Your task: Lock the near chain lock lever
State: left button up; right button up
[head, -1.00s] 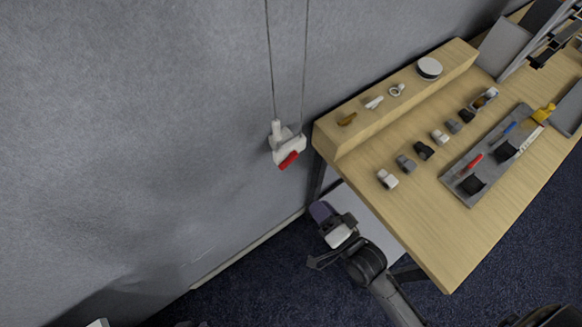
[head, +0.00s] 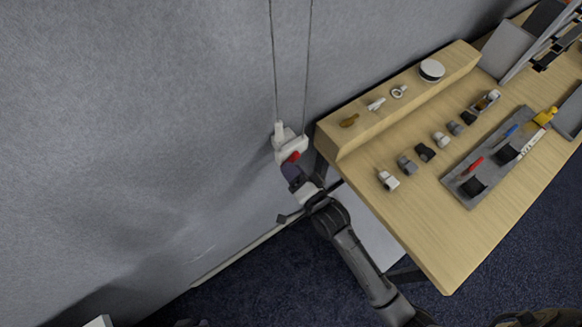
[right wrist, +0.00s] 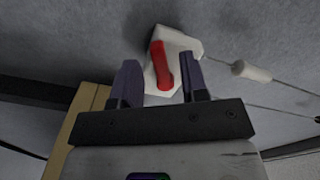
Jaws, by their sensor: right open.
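The chain lock (head: 289,144) is a white block on the grey wall, hanging level with the table's left end, with two cords running up from it. Its red lever (head: 293,157) is partly hidden by my gripper in the head view. In the right wrist view the white lock body (right wrist: 181,47) and red lever (right wrist: 161,66) show clearly. My right gripper (head: 290,172) is open just below the lever. In the right wrist view its two dark fingers (right wrist: 160,85) stand on either side of the lever's lower end; contact cannot be told. My left gripper is not identifiable.
The wooden table (head: 400,240) stands right of the lock, its left end close to my right arm. A raised wooden shelf (head: 365,135) runs along its back. Several small fittings and a grey tray (head: 460,188) lie on it. The wall (head: 140,130) left of the lock is bare.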

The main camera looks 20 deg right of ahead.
jog(key=shift+w+a, duration=0.1)
jog(key=shift+w, duration=0.3)
jog(key=shift+c, duration=0.2)
grip_shut()
